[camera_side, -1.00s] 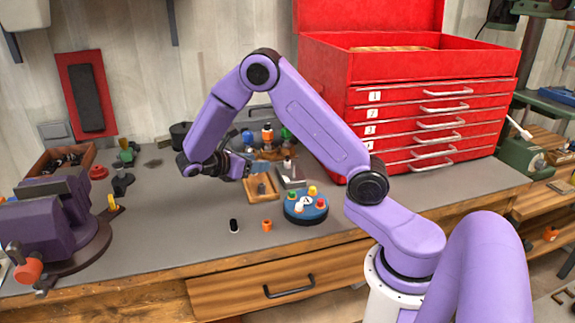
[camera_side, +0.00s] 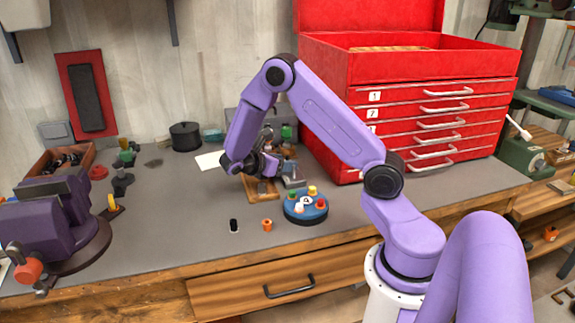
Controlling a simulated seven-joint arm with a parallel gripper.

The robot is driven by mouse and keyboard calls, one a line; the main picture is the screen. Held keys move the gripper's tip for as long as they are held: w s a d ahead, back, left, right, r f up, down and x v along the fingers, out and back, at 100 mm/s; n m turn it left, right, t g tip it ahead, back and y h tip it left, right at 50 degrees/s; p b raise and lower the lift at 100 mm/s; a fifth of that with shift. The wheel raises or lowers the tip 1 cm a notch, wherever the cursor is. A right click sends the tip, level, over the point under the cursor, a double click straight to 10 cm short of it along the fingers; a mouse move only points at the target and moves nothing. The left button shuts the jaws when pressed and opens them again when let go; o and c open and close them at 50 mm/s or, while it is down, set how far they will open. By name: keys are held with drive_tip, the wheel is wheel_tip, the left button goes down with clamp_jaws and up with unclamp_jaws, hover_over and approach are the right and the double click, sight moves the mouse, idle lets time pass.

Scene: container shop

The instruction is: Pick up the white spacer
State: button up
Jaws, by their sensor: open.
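The white spacer (camera_side: 299,207) appears to be the small pale piece at the front left of a round blue holder (camera_side: 306,218). Green, yellow and red pieces stand around it on the same holder, with a white label marked A in the middle. My gripper (camera_side: 283,167) is open, behind and to the left of the holder, above a wooden tray (camera_side: 262,196). It is apart from the white spacer. Its fingertips are small and partly lost against the things behind them.
A black piece (camera_side: 234,226) and an orange piece (camera_side: 267,225) stand left of the holder. A grey metal block (camera_side: 293,181) is just behind it. A red tool chest (camera_side: 430,110) stands right; a purple vise (camera_side: 55,225) is left. The bench between is mostly clear.

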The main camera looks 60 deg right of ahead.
drive_tip(key=shift+d, duration=0.1)
clamp_jaws()
drive_tip(key=shift+r, duration=0.15)
